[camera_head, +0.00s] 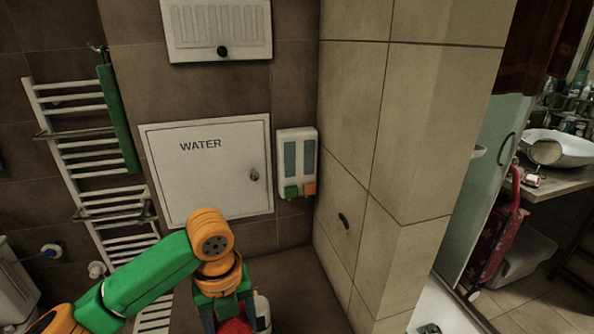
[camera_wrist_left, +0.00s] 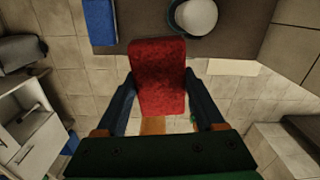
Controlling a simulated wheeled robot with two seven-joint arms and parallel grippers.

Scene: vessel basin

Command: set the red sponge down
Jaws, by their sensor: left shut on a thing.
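The red sponge (camera_wrist_left: 158,75) is a rounded rectangular block between the two dark fingers of my left gripper (camera_wrist_left: 158,92) in the left wrist view. The gripper is shut on it, one finger at each side. In the head view my left gripper (camera_head: 230,306) points down at the bottom of the picture, and the top of the red sponge (camera_head: 235,326) shows between its fingers, cut off by the lower edge. I cannot tell from these views whether the sponge touches a surface. My right gripper is in neither view.
In the left wrist view a brown surface (camera_wrist_left: 130,35) carries a blue object (camera_wrist_left: 100,22) and a round white container (camera_wrist_left: 196,16) near the sponge. A white bottle (camera_head: 262,312) stands beside my gripper in the head view. A tiled wall (camera_head: 345,245) rises to the right.

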